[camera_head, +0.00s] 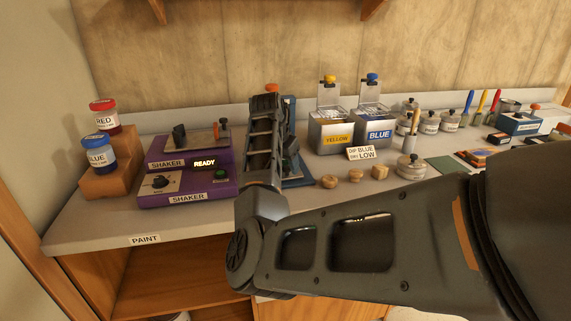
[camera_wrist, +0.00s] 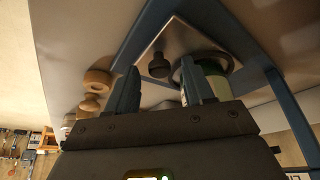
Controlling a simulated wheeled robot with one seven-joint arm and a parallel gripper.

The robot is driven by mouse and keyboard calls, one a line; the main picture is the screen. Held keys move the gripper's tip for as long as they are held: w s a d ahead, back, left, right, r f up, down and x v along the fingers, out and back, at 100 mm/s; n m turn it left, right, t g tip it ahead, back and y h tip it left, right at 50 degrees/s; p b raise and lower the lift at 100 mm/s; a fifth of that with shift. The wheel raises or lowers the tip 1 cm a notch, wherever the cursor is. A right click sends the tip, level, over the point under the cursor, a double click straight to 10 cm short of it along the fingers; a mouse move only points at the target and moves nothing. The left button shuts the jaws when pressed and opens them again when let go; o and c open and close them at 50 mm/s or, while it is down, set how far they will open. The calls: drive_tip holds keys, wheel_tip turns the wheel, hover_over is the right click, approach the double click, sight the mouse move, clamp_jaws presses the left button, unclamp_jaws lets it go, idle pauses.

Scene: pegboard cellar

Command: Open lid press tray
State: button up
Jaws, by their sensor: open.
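The lid press shows in the head view as a blue upright frame (camera_head: 291,130), mostly hidden behind my arm. In the wrist view its blue frame (camera_wrist: 148,38) surrounds a shiny metal plate, which looks like the tray (camera_wrist: 178,40), with a dark round knob (camera_wrist: 158,66) on it. A round can with a green and white side (camera_wrist: 212,78) is by the plate, partly behind my right finger. My gripper (camera_wrist: 161,90) is open, with its two fingers apart and the knob seen beyond the gap between them. Contact with the knob cannot be told. The head view hides my gripper behind the arm.
A purple shaker (camera_head: 188,184) reading READY stands left of the press, beside wooden steps (camera_head: 108,176) with red and blue jars. Small wooden knobs (camera_head: 355,175), yellow (camera_head: 333,133) and blue (camera_head: 373,128) dip tanks and several lidded pots stand to the right. The left front counter is clear.

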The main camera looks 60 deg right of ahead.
drive_tip(key=v, duration=0.7)
drive_tip(key=shift+r+b, duration=0.4)
drive_tip(key=shift+a, duration=0.2)
